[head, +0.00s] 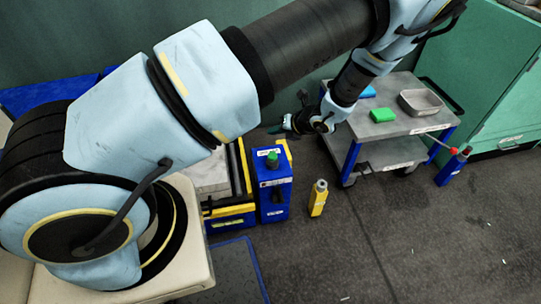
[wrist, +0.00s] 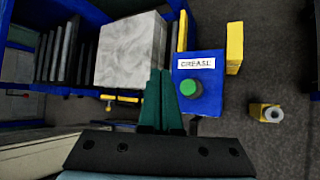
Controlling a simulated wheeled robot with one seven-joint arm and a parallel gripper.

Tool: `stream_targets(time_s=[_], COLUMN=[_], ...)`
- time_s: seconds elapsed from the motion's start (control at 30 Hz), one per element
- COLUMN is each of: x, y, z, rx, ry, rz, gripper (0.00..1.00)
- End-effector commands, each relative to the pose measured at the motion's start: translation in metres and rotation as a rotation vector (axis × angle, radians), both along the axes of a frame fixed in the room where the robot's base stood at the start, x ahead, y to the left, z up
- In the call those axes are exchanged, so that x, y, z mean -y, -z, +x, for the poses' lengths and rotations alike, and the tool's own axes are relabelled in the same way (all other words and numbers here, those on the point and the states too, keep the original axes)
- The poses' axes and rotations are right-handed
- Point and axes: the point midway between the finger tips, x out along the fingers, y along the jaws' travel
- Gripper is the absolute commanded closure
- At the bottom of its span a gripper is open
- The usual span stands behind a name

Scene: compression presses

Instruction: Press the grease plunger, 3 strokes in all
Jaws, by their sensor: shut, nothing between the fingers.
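The grease plunger is a green round knob (head: 271,160) on top of a blue box (head: 273,202) at the centre of the head view. In the wrist view the green knob (wrist: 191,88) sits on the blue top beside a white label reading GREASE (wrist: 196,63). My gripper (head: 284,128) is above and beyond the box in the head view. In the wrist view its dark green fingers (wrist: 161,74) are together and empty, just left of the knob. They do not appear to touch it; their height above it is hard to judge.
A yellow bottle-like canister (head: 318,199) stands on the floor right of the box. A roller conveyor with a pale grey block (head: 212,177) is to its left. A grey cart (head: 385,125) with a green block and a tray stands at the right. Open floor lies in front.

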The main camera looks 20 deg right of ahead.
Motion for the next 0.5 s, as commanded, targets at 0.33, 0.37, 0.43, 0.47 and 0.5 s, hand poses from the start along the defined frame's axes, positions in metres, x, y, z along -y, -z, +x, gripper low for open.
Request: stream_targets(time_s=[0.33, 0.37, 0.43, 0.47, 0.5], x=[0.0, 0.0, 0.0, 0.0, 0.0], y=[0.01, 0.013, 0.02, 0.023, 0.028], z=[0.0, 0.0, 0.0, 0.0, 0.0], rx=[0.0, 0.0, 0.0, 0.0, 0.0], ry=[-0.002, -0.002, -0.002, -0.002, -0.002], rz=[0.0, 0.0, 0.0, 0.0, 0.0], gripper=[1.0, 1.0, 1.0, 1.0, 1.0])
